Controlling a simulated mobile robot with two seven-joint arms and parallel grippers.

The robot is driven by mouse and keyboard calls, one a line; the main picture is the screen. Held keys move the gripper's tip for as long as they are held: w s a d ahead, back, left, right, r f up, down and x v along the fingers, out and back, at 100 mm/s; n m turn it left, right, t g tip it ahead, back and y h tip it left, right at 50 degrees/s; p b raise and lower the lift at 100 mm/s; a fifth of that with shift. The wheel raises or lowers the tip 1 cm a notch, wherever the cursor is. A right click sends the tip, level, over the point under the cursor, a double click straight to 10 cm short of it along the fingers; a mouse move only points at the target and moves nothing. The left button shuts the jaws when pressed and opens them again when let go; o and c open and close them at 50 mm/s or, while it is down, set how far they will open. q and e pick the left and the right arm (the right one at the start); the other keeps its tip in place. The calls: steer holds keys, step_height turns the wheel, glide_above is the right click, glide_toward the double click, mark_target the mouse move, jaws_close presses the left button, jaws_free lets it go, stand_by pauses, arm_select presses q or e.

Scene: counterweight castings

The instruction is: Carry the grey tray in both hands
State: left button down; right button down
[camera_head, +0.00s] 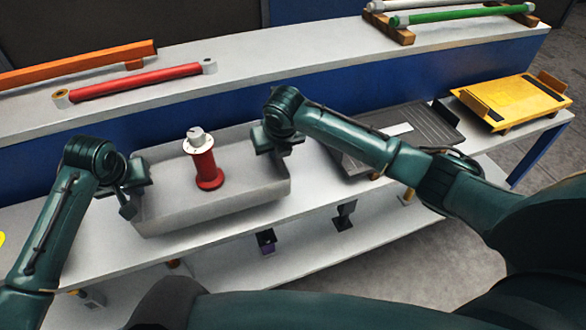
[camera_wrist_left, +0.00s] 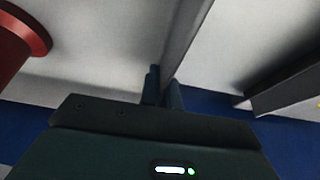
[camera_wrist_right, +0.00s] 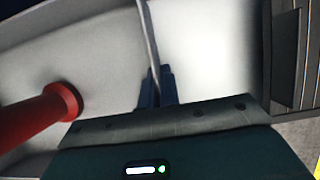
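The grey tray (camera_head: 230,208) is a shallow open box at the left of the white bench, roughly level. A red spool-shaped casting with a white top (camera_head: 206,165) stands upright inside it. My left gripper (camera_head: 128,197) is at the tray's left wall; in the left wrist view its fingers (camera_wrist_left: 163,88) are close together on either side of the thin wall. My right gripper (camera_head: 276,140) is at the right wall; in the right wrist view its fingers (camera_wrist_right: 157,85) straddle that wall closely. I cannot tell whether the tray touches the bench.
A dark grey grooved plate (camera_head: 425,128) lies right of the tray, and a yellow tray-like platform (camera_head: 515,102) stands farther right. The raised shelf (camera_head: 290,62) behind bears orange, red, green and white bars. Small items sit on a lower shelf (camera_head: 315,258).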

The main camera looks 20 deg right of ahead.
mark_target(140, 200)
stand_by(0.4)
